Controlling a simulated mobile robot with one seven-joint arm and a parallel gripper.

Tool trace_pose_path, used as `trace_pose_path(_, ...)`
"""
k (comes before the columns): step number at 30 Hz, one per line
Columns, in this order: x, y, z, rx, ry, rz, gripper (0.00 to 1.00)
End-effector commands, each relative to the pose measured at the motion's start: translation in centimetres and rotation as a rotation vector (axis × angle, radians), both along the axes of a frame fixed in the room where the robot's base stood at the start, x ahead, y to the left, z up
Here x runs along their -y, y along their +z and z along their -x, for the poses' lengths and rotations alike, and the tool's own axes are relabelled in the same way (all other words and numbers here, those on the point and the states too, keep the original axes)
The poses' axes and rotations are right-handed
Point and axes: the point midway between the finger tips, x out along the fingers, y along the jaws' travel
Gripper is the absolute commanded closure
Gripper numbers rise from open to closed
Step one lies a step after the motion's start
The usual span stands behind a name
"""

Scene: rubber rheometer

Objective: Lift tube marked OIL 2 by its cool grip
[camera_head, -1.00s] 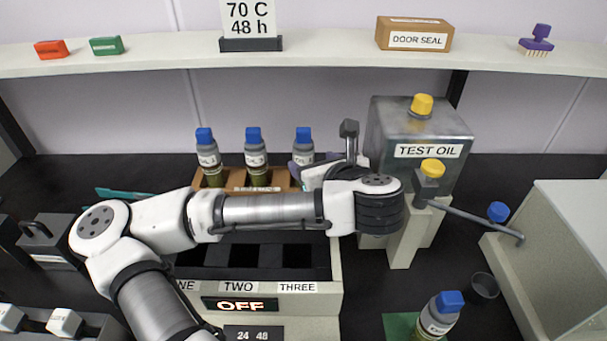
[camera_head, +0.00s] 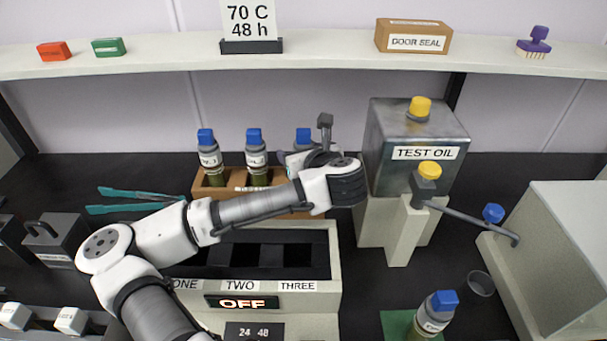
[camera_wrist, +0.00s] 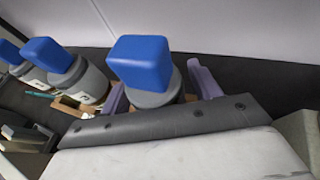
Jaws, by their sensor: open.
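Three blue-capped bottle-like tubes with grey collars and white labels stand upright in a wooden rack (camera_head: 215,189) at the back: a left tube (camera_head: 210,158), a middle tube (camera_head: 256,158) and a right tube (camera_head: 304,137). The labels are too small to read surely, so I cannot tell which is OIL 2. My gripper (camera_head: 297,157) is at the right tube, mostly hidden by my wrist. In the wrist view, its purple fingers (camera_wrist: 160,82) are open on either side of that tube's grey collar (camera_wrist: 155,98), below the blue cap (camera_wrist: 140,62). Contact cannot be told.
A heater block with slots (camera_head: 333,250) marked ONE, TWO, THREE and OFF stands in front. A TEST OIL tank (camera_head: 413,178) is close on the right. Another blue-capped tube (camera_head: 435,315) stands front right on a green pad. Teal tongs (camera_head: 135,208) lie left. A shelf (camera_head: 320,65) runs above.

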Motion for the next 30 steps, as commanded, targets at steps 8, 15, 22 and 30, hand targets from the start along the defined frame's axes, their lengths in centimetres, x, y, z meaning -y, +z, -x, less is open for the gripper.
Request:
trace_pose_path(8,0.03,0.02,0.04,0.000,0.000,0.000,0.62)
trace_pose_path(15,0.03,0.03,0.04,0.000,0.000,0.000,0.94)
trace_pose_path(22,0.03,0.09,0.04,0.001,-0.001,0.001,1.00)
trace_pose_path(30,0.14,0.34,-0.26,0.002,-0.001,0.000,1.00)
